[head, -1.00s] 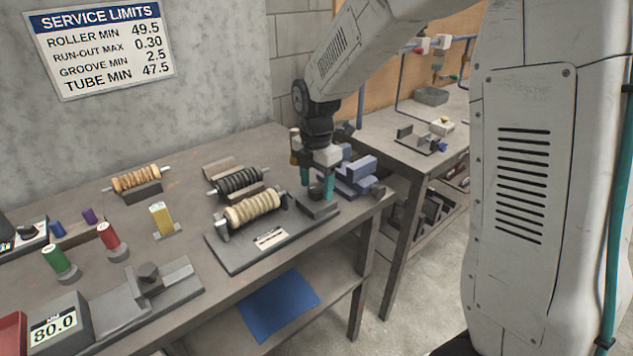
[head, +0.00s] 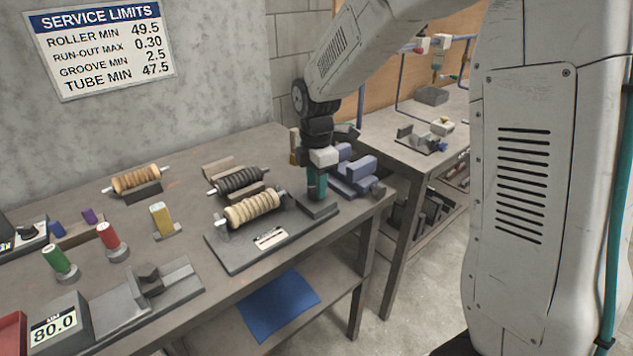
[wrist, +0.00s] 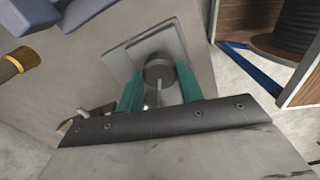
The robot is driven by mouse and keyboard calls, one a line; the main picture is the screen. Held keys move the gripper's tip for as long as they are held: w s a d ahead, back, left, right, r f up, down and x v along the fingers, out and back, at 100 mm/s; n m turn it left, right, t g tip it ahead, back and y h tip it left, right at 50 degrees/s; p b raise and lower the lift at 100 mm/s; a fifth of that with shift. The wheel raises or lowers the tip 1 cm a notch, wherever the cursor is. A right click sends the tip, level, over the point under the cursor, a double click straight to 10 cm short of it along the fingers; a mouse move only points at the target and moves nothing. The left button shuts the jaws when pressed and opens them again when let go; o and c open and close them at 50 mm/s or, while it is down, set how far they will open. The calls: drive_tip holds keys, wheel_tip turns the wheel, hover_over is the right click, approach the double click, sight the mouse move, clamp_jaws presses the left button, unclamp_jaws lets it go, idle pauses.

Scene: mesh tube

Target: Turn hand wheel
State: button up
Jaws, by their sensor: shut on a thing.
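My gripper (head: 317,186) points down at the right end of the roller stand (head: 240,262). Its teal fingers are closed in on the hand wheel (wrist: 158,72), a round grey knob that shows between the fingertips in the wrist view, above a square grey plate. My gripper (wrist: 160,88) grips it from both sides. In the head view the wheel is hidden behind the fingers. A cream ribbed roller (head: 252,210) lies on the stand, left of my gripper.
A blue vise-like block (head: 355,172) stands close behind and right of my gripper. A dark ribbed roller (head: 236,182) and an orange one (head: 136,179) lie further back. A grey fixture (head: 150,290) stands front left. The table's right edge is near my gripper.

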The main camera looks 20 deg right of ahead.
drive_tip(key=m, duration=0.4)
drive_tip(key=shift+m, duration=0.3)
drive_tip(key=m, duration=0.3)
drive_tip(key=shift+m, duration=0.3)
drive_tip(key=m, duration=0.4)
drive_tip(key=shift+m, duration=0.3)
drive_tip(key=m, duration=0.3)
drive_tip(key=shift+r+m, duration=0.1)
drive_tip(key=shift+m, duration=0.2)
drive_tip(key=m, duration=0.4)
drive_tip(key=shift+w+m, duration=0.1)
drive_tip(key=shift+m, duration=0.2)
drive_tip(key=m, duration=0.3)
drive_tip(key=shift+m, duration=0.3)
drive_tip(key=m, duration=0.4)
drive_tip(key=shift+m, duration=1.8)
